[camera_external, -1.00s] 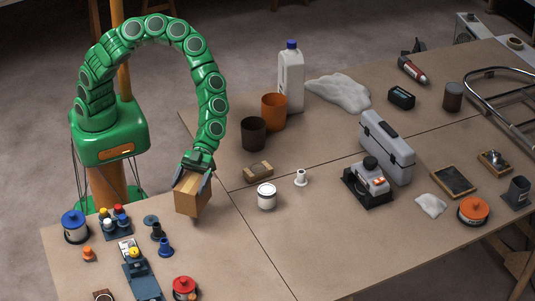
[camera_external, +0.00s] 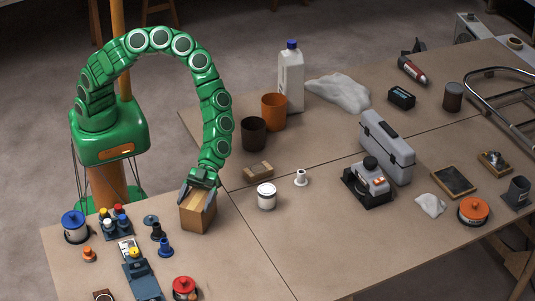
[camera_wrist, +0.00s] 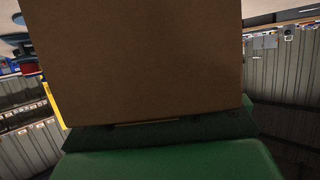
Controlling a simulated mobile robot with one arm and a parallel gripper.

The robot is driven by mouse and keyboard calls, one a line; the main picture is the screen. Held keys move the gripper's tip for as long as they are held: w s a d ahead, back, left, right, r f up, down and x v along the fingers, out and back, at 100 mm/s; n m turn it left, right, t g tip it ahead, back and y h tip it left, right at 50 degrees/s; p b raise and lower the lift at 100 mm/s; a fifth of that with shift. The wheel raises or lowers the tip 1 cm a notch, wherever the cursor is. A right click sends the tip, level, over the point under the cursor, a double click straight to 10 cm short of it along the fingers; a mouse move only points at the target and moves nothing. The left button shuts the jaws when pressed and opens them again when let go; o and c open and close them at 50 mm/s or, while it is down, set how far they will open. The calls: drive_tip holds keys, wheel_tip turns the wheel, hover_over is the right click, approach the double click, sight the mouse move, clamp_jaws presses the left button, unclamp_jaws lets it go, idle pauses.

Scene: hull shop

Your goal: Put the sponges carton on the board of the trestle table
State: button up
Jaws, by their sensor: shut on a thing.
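A brown cardboard carton (camera_external: 196,217), taken to be the sponges carton, is held upright in my gripper (camera_external: 198,196). The fingers are shut on its upper part from two sides. The carton is at or just above the near left part of the trestle table's board (camera_external: 240,260); I cannot tell whether its base touches. In the wrist view the carton's plain brown face (camera_wrist: 140,60) fills the middle and hides most of what lies beyond. No label can be read.
A white tin (camera_external: 266,197), a small white spool-like piece (camera_external: 301,178) and a brown block (camera_external: 258,171) stand to the right. The board in front right of the carton is clear.

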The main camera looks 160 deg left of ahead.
drive_tip(key=o, duration=1.3)
drive_tip(key=shift+f, duration=0.1)
drive_tip(key=shift+o, duration=0.2)
drive_tip(key=v, duration=1.2)
drive_tip(key=shift+r, duration=0.25)
